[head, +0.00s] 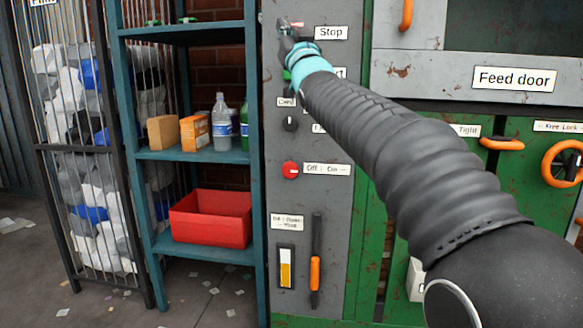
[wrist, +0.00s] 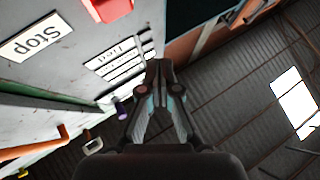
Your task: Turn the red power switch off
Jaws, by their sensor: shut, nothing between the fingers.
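The red power switch (head: 291,170) is a round red knob on the grey control panel (head: 335,240), beside a label reading "Off : On" (head: 326,170). A pale mark shows on the knob, but it is too small to tell which way it points. My gripper (head: 284,24) is near the top of the panel, well above the switch and beside the "Stop" label (head: 331,33). In the wrist view my gripper (wrist: 158,65) is shut and empty, its fingertips together. The red power switch is not recognisable in the wrist view.
A red part (wrist: 108,9) sits near the "Stop" label in the wrist view. Below the switch are a lever with an orange grip (head: 315,273) and a yellow gauge (head: 286,267). A teal shelf (head: 190,154) with bottles, boxes and a red bin (head: 212,219) stands left.

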